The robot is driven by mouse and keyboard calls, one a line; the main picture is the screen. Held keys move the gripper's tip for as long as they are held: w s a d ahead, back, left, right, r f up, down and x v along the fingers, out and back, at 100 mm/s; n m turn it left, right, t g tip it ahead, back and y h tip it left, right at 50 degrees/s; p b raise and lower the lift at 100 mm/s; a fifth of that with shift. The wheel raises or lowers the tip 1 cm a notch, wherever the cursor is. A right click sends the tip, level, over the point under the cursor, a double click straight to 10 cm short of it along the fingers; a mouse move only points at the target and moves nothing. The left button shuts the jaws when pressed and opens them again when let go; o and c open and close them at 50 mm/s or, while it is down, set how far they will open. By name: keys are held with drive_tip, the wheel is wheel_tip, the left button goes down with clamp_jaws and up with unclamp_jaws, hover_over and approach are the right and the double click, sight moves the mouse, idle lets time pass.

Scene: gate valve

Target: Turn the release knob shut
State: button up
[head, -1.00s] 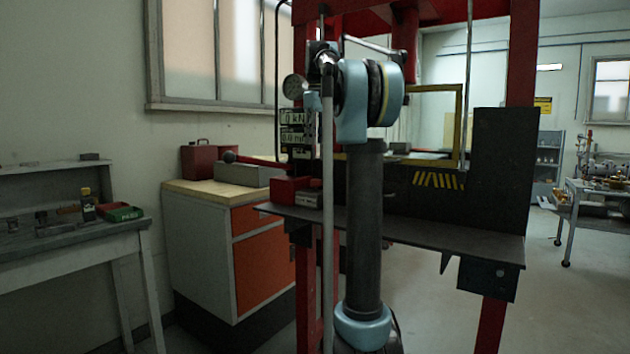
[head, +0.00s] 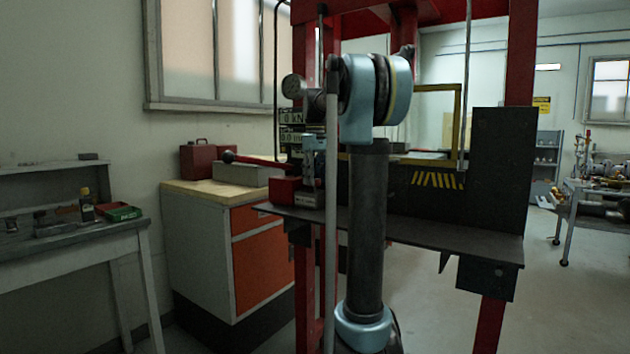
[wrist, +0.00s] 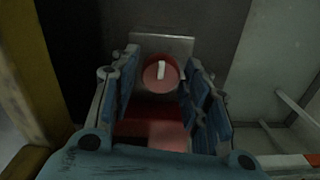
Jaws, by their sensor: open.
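The release knob (wrist: 153,78) is a round red disc with a pale bar across it, standing nearly upright in the wrist view. It sits at the far end of a red block (wrist: 140,109), in front of a grey plate. My gripper (wrist: 162,60) is open, with its blue-padded fingers on either side of the knob in that picture. I cannot tell how far the fingertips are from the knob. In the head view my gripper (head: 311,178) hangs beside the red pump block (head: 285,190) on the press shelf. The knob cannot be made out there.
The red press frame (head: 521,60) and its dark shelf (head: 440,238) surround the spot. A lever with a dark ball end (head: 229,157) sticks out to the left. A gauge (head: 293,86) and a display (head: 291,117) are above. A cabinet (head: 215,245) stands left.

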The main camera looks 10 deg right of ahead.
drive_tip(key=shift+f, duration=0.15)
drive_tip(key=shift+c, duration=0.6)
drive_tip(key=c, duration=0.7)
drive_tip(key=shift+m, duration=0.4)
drive_tip(key=m, duration=0.3)
drive_tip(key=shift+m, duration=0.4)
drive_tip(key=m, duration=0.4)
drive_tip(key=shift+m, duration=0.3)
drive_tip(key=m, duration=0.4)
drive_tip(key=shift+a+m, duration=0.1)
drive_tip(key=shift+m, duration=2.2)
